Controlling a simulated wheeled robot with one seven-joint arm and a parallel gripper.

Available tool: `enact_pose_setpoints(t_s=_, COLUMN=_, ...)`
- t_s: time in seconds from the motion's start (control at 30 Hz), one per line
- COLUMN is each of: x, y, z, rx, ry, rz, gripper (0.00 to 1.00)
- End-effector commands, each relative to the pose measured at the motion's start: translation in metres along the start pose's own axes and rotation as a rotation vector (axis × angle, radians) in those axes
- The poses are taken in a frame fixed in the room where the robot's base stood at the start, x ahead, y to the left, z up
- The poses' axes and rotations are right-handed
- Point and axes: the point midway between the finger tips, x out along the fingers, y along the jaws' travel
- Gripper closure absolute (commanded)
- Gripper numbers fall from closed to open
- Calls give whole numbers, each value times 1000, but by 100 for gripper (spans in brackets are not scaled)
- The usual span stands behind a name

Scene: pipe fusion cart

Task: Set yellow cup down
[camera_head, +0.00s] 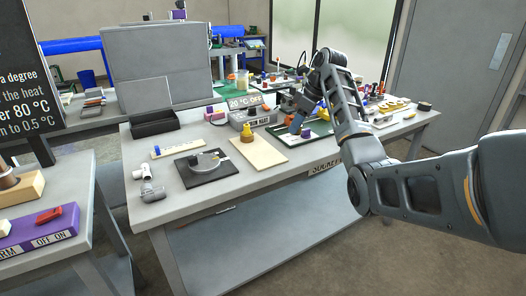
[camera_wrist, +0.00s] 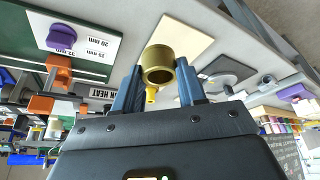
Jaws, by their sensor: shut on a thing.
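In the wrist view, the yellow cup (camera_wrist: 157,54) is a short gold cylinder with a dark open end, set between the two blue fingers of my gripper (camera_wrist: 158,82). The gripper is shut on it. In the head view my gripper (camera_head: 297,123) is over the workbench, close to the green board; I cannot clearly make out the cup there. The board shows behind the cup in the wrist view (camera_wrist: 185,33).
The green board (camera_head: 285,138) is right of the beige board. A heater unit (camera_head: 245,117) stands behind it. A black plate with a grey disc (camera_head: 206,167), a grey fitting (camera_head: 151,191) and a black tray (camera_head: 154,122) are to the left. The beige board's front is bare.

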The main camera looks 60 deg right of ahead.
Motion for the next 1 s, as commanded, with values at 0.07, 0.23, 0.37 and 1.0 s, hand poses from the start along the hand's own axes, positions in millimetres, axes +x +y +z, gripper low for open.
enact_pose_setpoints(t_s=0.07, x=15, y=-8, z=-12, rx=-3, ry=-2, rz=-4, gripper=91)
enact_pose_setpoints(t_s=0.23, x=47, y=-22, z=-34, rx=-4, ry=-2, rz=-4, gripper=91)
enact_pose_setpoints(t_s=0.37, x=67, y=-30, z=-48, rx=-3, ry=-1, rz=-3, gripper=91)
enact_pose_setpoints(t_s=1.0, x=120, y=-36, z=-41, rx=-1, ry=0, rz=-1, gripper=91)
